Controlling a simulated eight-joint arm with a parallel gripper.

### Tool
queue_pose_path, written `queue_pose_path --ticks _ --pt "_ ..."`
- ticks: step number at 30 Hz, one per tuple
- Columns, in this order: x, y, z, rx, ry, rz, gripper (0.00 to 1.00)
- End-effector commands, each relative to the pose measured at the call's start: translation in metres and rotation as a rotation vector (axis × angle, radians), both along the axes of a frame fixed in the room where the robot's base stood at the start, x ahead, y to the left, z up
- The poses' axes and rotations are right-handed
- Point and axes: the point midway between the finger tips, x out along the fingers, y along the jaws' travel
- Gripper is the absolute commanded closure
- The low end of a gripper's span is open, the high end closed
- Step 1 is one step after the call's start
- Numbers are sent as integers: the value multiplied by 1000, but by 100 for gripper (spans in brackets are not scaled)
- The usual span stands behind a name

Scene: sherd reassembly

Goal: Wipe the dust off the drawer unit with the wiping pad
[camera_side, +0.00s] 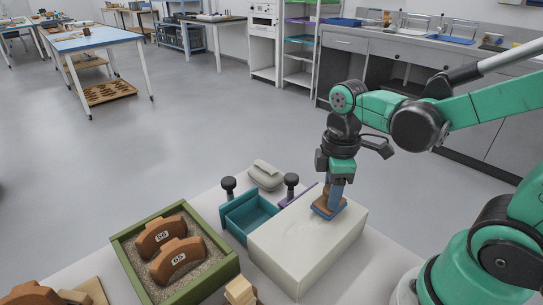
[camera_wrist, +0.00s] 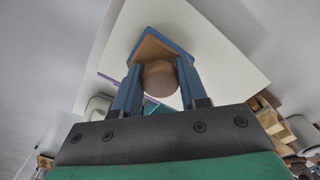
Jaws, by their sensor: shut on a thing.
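The drawer unit (camera_side: 305,241) is a cream box on the table with a teal open drawer (camera_side: 250,216) pulled out at its left side. A faint greyish patch shows on its top; whether that is dust I cannot tell. My gripper (camera_side: 337,191) is over the right rear part of the top, shut on the wiping pad (camera_side: 328,208). The pad is brown with a blue base and appears to rest on the top surface. In the wrist view my gripper (camera_wrist: 160,84) grips the pad's round brown knob, and the pad (camera_wrist: 150,47) lies over the pale top (camera_wrist: 225,50).
A green-framed sand tray (camera_side: 228,275) with two brown numbered sherds (camera_side: 178,260) stands to the left. Wooden blocks (camera_side: 240,291) lie at the front.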

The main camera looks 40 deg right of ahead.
Motion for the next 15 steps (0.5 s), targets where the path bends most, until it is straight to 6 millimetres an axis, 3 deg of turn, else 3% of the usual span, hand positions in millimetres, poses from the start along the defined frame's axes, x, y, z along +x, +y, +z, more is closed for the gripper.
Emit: queue_pose_path --ticks 12,15 --pt "1 39 -8 1 1 4 100" --pt "-1 48 -1 1 1 4 100"
